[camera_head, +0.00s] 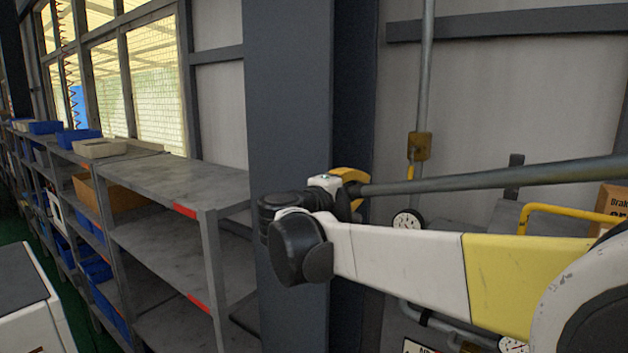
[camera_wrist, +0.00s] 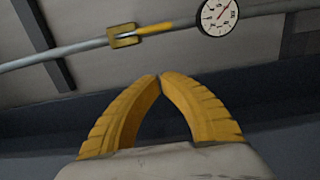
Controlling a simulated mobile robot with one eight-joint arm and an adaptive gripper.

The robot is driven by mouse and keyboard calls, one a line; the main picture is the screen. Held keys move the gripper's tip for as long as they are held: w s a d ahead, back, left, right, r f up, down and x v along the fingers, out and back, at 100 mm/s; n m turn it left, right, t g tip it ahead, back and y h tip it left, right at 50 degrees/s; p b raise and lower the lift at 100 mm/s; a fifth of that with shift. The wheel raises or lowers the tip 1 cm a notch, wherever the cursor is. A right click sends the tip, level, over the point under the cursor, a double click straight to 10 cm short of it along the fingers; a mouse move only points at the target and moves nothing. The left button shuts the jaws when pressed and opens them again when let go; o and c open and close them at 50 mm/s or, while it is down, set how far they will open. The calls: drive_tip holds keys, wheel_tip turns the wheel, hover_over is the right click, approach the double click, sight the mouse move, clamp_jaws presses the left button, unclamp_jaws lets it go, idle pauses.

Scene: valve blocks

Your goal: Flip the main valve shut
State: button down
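A brass-coloured valve block (camera_head: 419,146) sits on a vertical grey pipe by the wall in the head view. Its yellow lever (camera_head: 410,172) points down along the pipe. The wrist view shows the valve block (camera_wrist: 125,41) at the top, with the yellow lever (camera_wrist: 150,29) lying in line with the pipe. No label marks it as the main valve. My gripper (camera_wrist: 160,77) has its two yellow fingertips together, with nothing between them. It is apart from the valve. In the head view my gripper (camera_head: 350,177) is partly hidden by my wrist, left of and below the lever.
A pressure gauge (camera_head: 407,219) is below the valve, partly behind my arm; it also shows in the wrist view (camera_wrist: 217,14). A dark pillar (camera_head: 288,100) stands behind my wrist. Metal shelving (camera_head: 165,180) with blue bins fills the left. A cardboard box (camera_head: 614,199) is at right.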

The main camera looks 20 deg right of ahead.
sight(412, 169)
drive_tip(key=w+d+p, duration=0.1)
drive_tip(key=d+p, duration=0.1)
drive_tip(key=d, duration=0.8)
drive_tip(key=shift+d, duration=0.15)
drive_tip(key=shift+s, duration=0.1)
drive_tip(key=shift+d+f, duration=0.1)
